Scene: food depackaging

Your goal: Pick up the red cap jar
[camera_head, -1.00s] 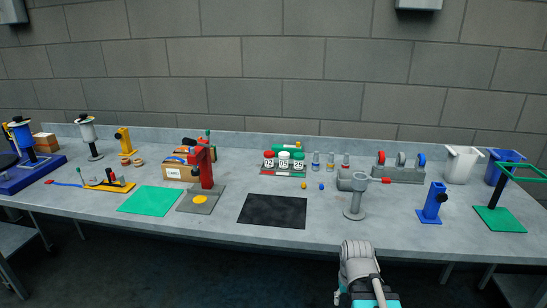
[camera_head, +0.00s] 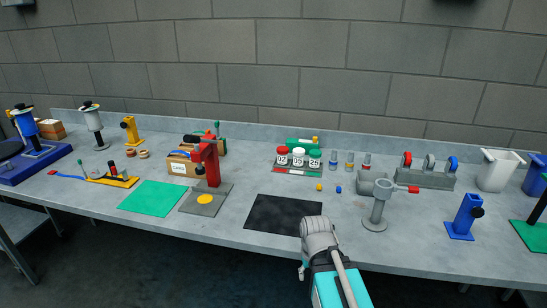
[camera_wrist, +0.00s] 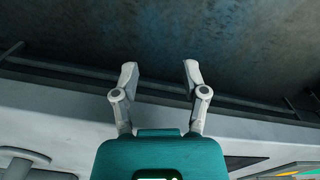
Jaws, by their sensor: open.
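The red cap jar (camera_head: 282,156) is a small white jar with a red lid and the number 02. It stands upright at the left end of a row of three jars on a small rack, toward the back middle of the table in the head view. A white cap jar (camera_head: 298,157) and a green cap jar (camera_head: 314,159) stand to its right. In the wrist view, my gripper (camera_wrist: 159,72) is open with nothing between its fingers. In the head view, my arm is in front of the table, well short of the jars; its fingertips cannot be made out there. The jars are not recognisable in the wrist view.
A black mat (camera_head: 283,214) lies between my arm and the jars. A red stand (camera_head: 208,163) rises to the left, and a grey stand (camera_head: 377,205) to the right. Small yellow (camera_head: 319,187) and blue (camera_head: 338,190) pieces lie before the rack.

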